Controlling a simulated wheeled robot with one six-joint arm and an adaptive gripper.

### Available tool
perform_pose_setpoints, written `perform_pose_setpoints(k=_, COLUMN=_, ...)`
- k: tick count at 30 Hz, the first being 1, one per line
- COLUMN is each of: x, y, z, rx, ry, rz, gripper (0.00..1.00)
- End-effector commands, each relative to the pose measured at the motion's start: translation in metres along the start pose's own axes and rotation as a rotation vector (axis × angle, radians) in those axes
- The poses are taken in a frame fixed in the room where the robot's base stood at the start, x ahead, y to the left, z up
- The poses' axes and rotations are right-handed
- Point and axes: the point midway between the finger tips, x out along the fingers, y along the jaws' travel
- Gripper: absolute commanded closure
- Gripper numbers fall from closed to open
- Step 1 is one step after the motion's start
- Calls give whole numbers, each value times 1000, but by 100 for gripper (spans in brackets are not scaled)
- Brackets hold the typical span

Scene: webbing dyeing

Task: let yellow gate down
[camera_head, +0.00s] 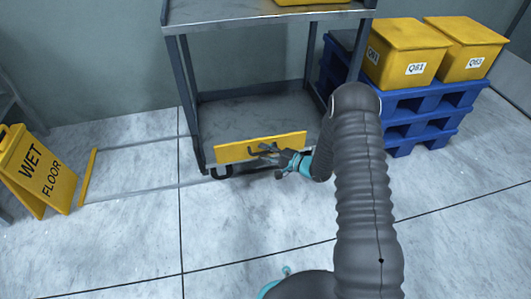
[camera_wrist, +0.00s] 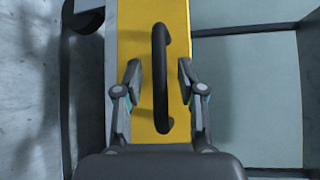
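The yellow gate (camera_head: 232,151) is a long yellow panel standing upright along the front of the cart's lower shelf. Its black handle (camera_wrist: 160,115) is a bar at the middle of the panel. My gripper (camera_head: 264,152) is at the front of the gate, by the handle. In the wrist view my open gripper (camera_wrist: 159,75) has one finger on each side of the handle, with a gap on both sides. The handle lies between the fingers and is not gripped. My gripper partly hides the middle of the gate in the head view.
The grey metal cart (camera_head: 176,75) stands on casters; its lower shelf (camera_head: 250,108) looks empty. A wet floor sign (camera_head: 40,170) stands left. Blue pallets (camera_head: 410,105) with yellow boxes (camera_head: 405,50) stand right. The tiled floor before the cart is clear.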

Motion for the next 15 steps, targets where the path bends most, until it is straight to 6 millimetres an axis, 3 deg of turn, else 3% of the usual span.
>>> perform_pose_setpoints(k=5, x=0, y=0, z=0, rx=0, ry=0, rz=0, gripper=61)
perform_pose_setpoints(k=10, x=0, y=0, z=0, rx=0, ry=0, rz=0, gripper=100)
perform_pose_setpoints(k=15, x=0, y=0, z=0, rx=0, ry=0, rz=1, gripper=100)
